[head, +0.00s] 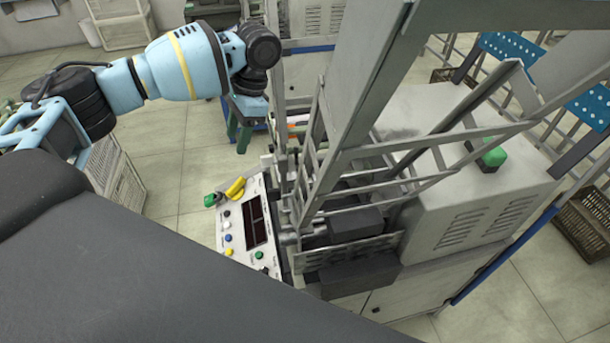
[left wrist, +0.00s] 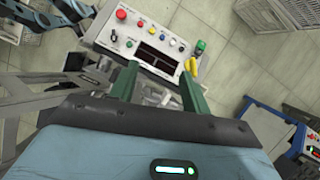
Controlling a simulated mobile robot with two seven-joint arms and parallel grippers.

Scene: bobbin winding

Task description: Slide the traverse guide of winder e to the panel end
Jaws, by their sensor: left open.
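The winder (head: 450,150) is a grey machine with a slatted frame at its left side. Its control panel (head: 228,222) has coloured buttons and a dark display, and also shows in the left wrist view (left wrist: 105,37). I cannot make out a letter on the winder. The traverse guide cannot be told apart among the grey parts beside the panel. My left gripper (head: 240,132) is open, its green fingers pointing down beyond the panel. In the left wrist view the open fingers (left wrist: 160,90) stand apart with grey machine parts behind them. My right gripper is not in view.
A yellow part (head: 235,187) and a green-topped knob (head: 210,200) stand at the panel's far edge. A grey upright frame (head: 365,75) rises close to the left arm's right side. A white crate (head: 117,177) stands at left. Floor between crate and panel is clear.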

